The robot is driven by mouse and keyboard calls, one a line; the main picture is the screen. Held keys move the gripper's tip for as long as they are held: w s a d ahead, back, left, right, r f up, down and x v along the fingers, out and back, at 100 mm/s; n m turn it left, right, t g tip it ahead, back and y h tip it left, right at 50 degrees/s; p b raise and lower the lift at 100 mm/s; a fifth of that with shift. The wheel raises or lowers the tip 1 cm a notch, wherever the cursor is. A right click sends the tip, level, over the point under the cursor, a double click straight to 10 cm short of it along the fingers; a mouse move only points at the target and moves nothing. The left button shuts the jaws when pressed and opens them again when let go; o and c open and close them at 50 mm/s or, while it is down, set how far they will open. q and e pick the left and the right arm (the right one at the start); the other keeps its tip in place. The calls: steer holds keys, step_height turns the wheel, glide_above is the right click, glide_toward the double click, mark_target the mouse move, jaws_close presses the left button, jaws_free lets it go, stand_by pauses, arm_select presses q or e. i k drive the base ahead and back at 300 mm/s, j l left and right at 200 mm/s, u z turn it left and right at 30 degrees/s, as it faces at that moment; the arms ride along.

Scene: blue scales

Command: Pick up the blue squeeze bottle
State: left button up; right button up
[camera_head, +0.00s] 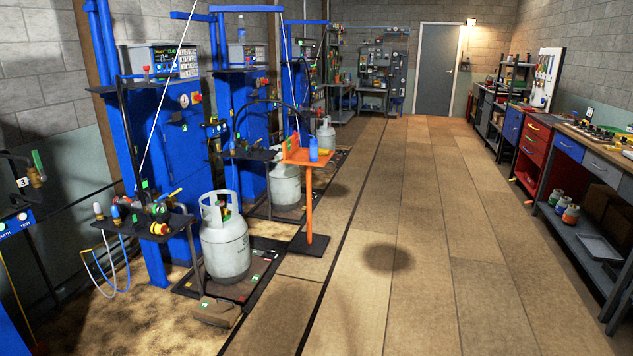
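A small blue bottle (313,149) stands upright on the tray top of an orange stand (308,192), in the middle of the head view. It looks like the blue squeeze bottle, but it is too small to make out its cap. A paler blue, clear-looking bottle (241,29) stands high on a shelf at the second blue scale. Neither of my grippers is in view.
White gas cylinders (225,248) stand on the low platforms of the blue scales (170,130) along the left. A workbench (580,228) with drawers runs along the right wall. The tiled floor (400,215) between is clear up to a grey door (437,70).

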mark_target(314, 148)
steer(key=i, duration=2.05)
